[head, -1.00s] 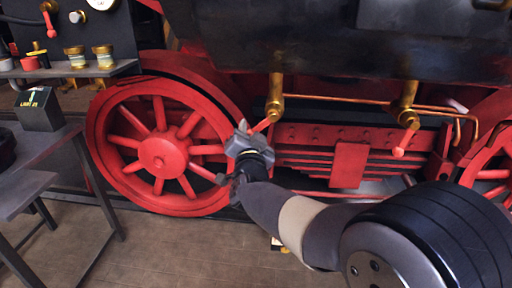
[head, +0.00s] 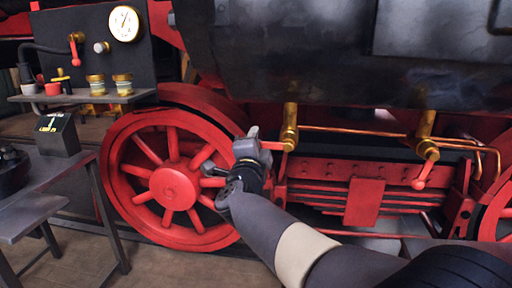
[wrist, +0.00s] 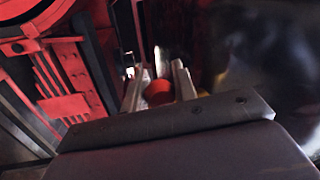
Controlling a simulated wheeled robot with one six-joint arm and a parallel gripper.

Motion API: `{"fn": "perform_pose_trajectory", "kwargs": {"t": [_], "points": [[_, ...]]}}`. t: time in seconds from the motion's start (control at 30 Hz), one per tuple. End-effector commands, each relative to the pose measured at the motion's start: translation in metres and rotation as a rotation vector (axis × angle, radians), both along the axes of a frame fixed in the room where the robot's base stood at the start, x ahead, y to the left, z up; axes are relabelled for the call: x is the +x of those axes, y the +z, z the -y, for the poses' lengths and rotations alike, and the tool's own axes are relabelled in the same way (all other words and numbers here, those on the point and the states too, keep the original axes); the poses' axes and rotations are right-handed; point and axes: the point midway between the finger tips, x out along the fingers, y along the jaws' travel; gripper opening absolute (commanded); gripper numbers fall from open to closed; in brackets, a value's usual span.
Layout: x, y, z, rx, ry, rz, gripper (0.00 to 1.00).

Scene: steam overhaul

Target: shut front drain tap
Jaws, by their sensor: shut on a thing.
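Two brass drain taps hang under the dark cylinder, a left one (head: 290,128) and a right one (head: 425,136). My gripper (head: 257,142) is shut on the red lever (head: 273,146) of the left tap. That lever sticks out left, about level. In the wrist view the red lever end (wrist: 158,92) sits between the two fingers of my gripper (wrist: 160,85). The right tap's red lever (head: 423,174) hangs down, slightly left. My gripper partly hides the left lever's end. I cannot tell from the pictures which tap is the front one.
A red spoked wheel (head: 170,185) stands just left of my gripper. Copper pipes (head: 365,131) run behind the taps. At the left are a dark bench (head: 30,215) with a black box (head: 57,134), and a shelf (head: 70,99) with brass cups below a gauge (head: 124,23). Floor is clear in front.

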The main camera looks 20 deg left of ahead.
Motion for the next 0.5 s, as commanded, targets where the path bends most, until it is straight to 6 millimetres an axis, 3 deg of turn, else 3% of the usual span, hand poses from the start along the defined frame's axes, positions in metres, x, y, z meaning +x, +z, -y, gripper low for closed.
{"fn": "perform_pose_trajectory", "kwargs": {"t": [0.5], "points": [[0.0001, 0.0041, 0.0006, 0.033, -0.001, -0.005, 0.0]]}}
